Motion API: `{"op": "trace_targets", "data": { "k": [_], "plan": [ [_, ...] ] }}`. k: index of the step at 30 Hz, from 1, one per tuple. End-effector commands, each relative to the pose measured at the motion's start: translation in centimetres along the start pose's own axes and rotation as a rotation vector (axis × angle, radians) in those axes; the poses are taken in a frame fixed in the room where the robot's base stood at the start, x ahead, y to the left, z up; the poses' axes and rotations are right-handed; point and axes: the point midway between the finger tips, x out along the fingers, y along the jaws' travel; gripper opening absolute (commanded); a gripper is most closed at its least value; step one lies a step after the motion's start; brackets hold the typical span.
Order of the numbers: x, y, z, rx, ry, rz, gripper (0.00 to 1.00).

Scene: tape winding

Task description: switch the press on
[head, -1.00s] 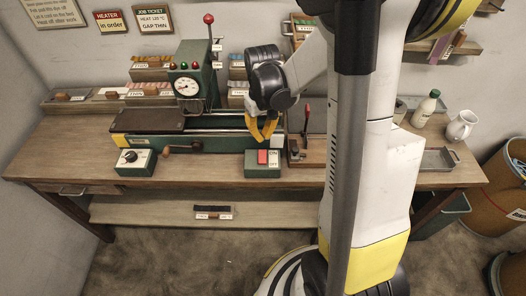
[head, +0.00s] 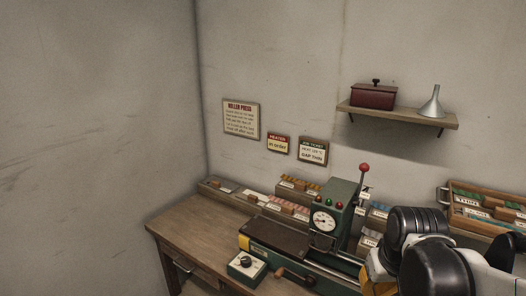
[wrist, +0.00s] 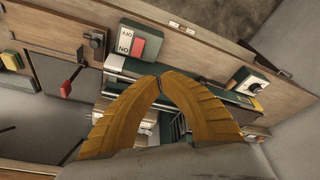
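The press is a green machine (head: 338,222) with a round white gauge, small coloured lamps and a red-knobbed lever, on the bench in the head view. A green switch box with a red rocker (wrist: 140,47) and a white ON/OFF plate shows in the wrist view, beyond my fingertips; I cannot tell which way the rocker is set. The switch box is out of sight in the head view now. My gripper (wrist: 161,77) has its two yellow fingers with tips together and nothing between them, apart from the switch. In the head view its fingers are mostly cut off.
A dial box (head: 247,265) stands at the bench front, left of the crank handle (head: 292,275); it also shows in the wrist view (wrist: 253,85). A small red-handled lever (wrist: 72,80) stands left in the wrist view. Sample trays line the wall under a shelf (head: 400,113).

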Motion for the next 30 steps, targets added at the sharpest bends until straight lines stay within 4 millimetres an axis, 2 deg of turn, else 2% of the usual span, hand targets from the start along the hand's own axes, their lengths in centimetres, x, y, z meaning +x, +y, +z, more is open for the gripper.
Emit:
{"op": "trace_targets", "data": {
  "k": [3, 10, 16, 30],
  "plan": [
    [-2.9, -2.3, 1.9, -0.013, 0.104, -0.007, 0.0],
    [-5.8, -5.1, 4.8, -0.022, 0.271, -0.034, 0.0],
    [-6.5, -6.0, 5.8, -0.024, 0.333, -0.049, 0.0],
    [-6.5, -6.0, 5.8, -0.023, 0.337, -0.05, 0.0]
  ]
}}
